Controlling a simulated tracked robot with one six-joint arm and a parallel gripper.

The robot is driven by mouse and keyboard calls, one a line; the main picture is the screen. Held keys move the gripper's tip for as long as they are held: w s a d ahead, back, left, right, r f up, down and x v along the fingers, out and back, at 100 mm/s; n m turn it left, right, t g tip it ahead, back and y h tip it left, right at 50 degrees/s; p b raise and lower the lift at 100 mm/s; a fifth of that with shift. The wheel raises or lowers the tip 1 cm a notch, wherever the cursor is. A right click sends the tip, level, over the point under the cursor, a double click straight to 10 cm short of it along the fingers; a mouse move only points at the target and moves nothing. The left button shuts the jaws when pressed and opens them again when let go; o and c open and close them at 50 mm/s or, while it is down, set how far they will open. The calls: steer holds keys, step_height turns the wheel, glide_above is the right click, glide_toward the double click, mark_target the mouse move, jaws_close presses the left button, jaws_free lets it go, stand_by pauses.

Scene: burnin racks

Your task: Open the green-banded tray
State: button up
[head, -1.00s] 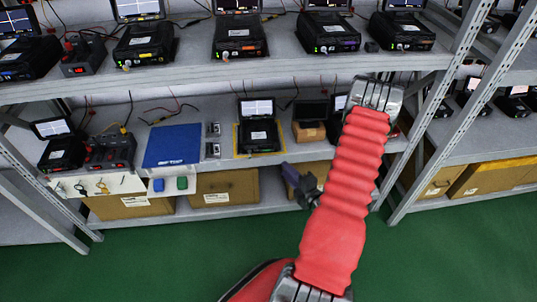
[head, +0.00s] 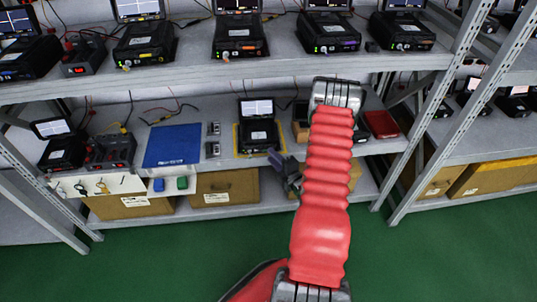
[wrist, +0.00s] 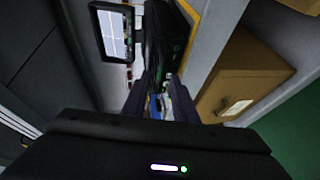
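A black instrument (head: 258,134) with a raised lit screen stands inside a yellow outline on the lower shelf. It also shows in the wrist view (wrist: 165,40), seen edge-on past my fingers. Small green marks show on its front, but I cannot make out a green-banded tray clearly. My gripper (head: 274,158) is just in front of and below this instrument, at the shelf's front edge. In the wrist view its two dark fingers (wrist: 158,98) stand apart with a gap between them, and nothing is seen held. Whether a finger touches the instrument is unclear.
A blue mat (head: 173,145) lies left of the instrument. Cardboard boxes (head: 225,187) fill the bottom shelf. More instruments (head: 240,38) stand on the upper shelf. The green floor in front is clear.

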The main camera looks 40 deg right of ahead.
steer(key=x, duration=0.3)
steer(key=shift+w, duration=0.2)
steer(key=shift+c, duration=0.5)
jaws_close()
steer(key=shift+f, duration=0.15)
stand_by(0.7)
